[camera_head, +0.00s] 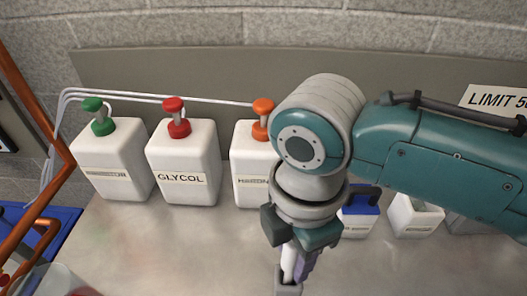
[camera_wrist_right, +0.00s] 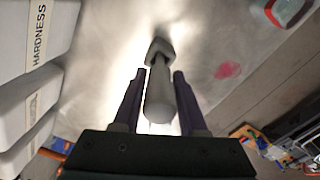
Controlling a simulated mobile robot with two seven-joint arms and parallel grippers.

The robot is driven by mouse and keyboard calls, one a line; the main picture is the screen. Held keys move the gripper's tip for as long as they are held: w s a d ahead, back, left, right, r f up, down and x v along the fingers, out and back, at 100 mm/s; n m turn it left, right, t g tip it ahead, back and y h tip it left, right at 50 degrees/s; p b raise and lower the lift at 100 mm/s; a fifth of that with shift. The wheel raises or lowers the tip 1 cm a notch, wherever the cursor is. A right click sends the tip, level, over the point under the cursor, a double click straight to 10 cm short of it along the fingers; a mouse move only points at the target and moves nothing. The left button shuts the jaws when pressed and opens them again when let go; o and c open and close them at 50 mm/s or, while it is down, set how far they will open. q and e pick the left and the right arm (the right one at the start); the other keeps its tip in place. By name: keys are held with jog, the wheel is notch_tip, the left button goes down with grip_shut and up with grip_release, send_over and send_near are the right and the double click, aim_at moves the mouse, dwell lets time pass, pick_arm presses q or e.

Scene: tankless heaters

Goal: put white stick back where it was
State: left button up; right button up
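The white stick (camera_wrist_right: 160,95) is upright with its lower end in a small grey holder (camera_wrist_right: 158,50). In the head view, part of the stick (camera_head: 288,262) and the holder (camera_head: 288,286) show at the bottom edge, below my right gripper (camera_head: 297,270). In the right wrist view, the two purple fingers of my right gripper (camera_wrist_right: 160,78) stand on either side of the stick. A narrow gap shows between each finger and the stick, so the gripper looks open around it. My left gripper is not in view.
White jugs with green (camera_head: 108,165), red (camera_head: 183,170) and orange (camera_head: 250,165) caps stand at the back of the metal counter (camera_head: 190,250). A blue-topped container (camera_head: 358,215) and an open white one (camera_head: 415,217) stand right of my arm.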

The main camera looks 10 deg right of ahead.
jog(key=o, duration=0.3)
jog(key=shift+o, duration=0.2)
jog(key=shift+r, duration=0.3)
notch_tip(320, 180, up, 12)
jog(key=shift+f+p, duration=0.15)
jog(key=shift+p, duration=0.8)
jog(key=shift+s+a+f, duration=0.15)
jog(key=shift+s+a, duration=0.1)
jog(key=s+a+f+m+t+y, duration=0.1)
jog(key=s+a+f+m+y, duration=0.1)
jog(key=s+m+y, duration=0.3)
jog(key=s+d+m+t+h, duration=0.2)
jog(key=s+d+m+h, duration=0.2)
jog(key=d+m, duration=0.8)
jog(key=s+m, duration=0.1)
jog(key=s, duration=0.1)
jog(key=shift+s+f+t+h, duration=0.25)
jog(key=shift+s+t+h, duration=0.05)
jog(key=shift+s+h, duration=0.1)
